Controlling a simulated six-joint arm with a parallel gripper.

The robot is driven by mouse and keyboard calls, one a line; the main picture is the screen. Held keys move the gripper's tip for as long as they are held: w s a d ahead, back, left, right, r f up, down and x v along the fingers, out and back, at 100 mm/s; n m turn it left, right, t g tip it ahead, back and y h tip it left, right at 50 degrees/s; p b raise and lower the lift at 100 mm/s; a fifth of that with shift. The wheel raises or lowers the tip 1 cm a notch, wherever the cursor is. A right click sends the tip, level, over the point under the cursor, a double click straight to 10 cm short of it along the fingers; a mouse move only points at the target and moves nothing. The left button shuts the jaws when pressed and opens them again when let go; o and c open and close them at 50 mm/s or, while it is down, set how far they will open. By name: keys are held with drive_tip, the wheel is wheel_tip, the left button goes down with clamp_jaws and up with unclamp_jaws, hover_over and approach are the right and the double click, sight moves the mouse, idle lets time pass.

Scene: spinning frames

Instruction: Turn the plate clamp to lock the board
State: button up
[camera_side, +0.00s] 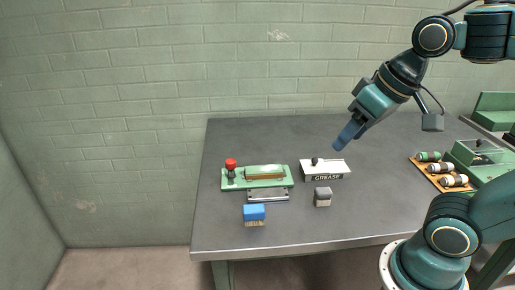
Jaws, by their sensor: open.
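A green board-like base (282,181) lies at the left of the grey table. It carries a brown bar (264,177) and an upright post with a red knob (231,164) at its left end. Which part is the plate clamp I cannot tell for sure. A silver plate (267,195) sits at the base's front edge. My gripper (341,143) is open and empty, with its blue fingers pointing down and left. It is above the table, to the right of the green base and near the grease box; the gap between its fingers is hard to see.
A white box marked GREASE (326,176) with a dark knob stands right of the base. A blue-topped block (254,213) and a grey block (323,196) stand in front. An orange tray (428,171) with several bobbins and a green case (480,158) are at right. The table (285,135) is clear behind.

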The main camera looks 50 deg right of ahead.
drive_tip(key=w+r+m+g, duration=0.1)
drive_tip(key=w+r+m, duration=0.25)
drive_tip(key=w, duration=0.55)
drive_tip(key=m+g, duration=0.4)
drive_tip(key=m, duration=0.7)
hover_over(230, 160)
wheel_tip(230, 160, down, 10)
drive_tip(key=shift+s+r, duration=0.1)
wheel_tip(230, 160, down, 14)
drive_tip(key=shift+r, duration=0.1)
drive_tip(key=c, duration=1)
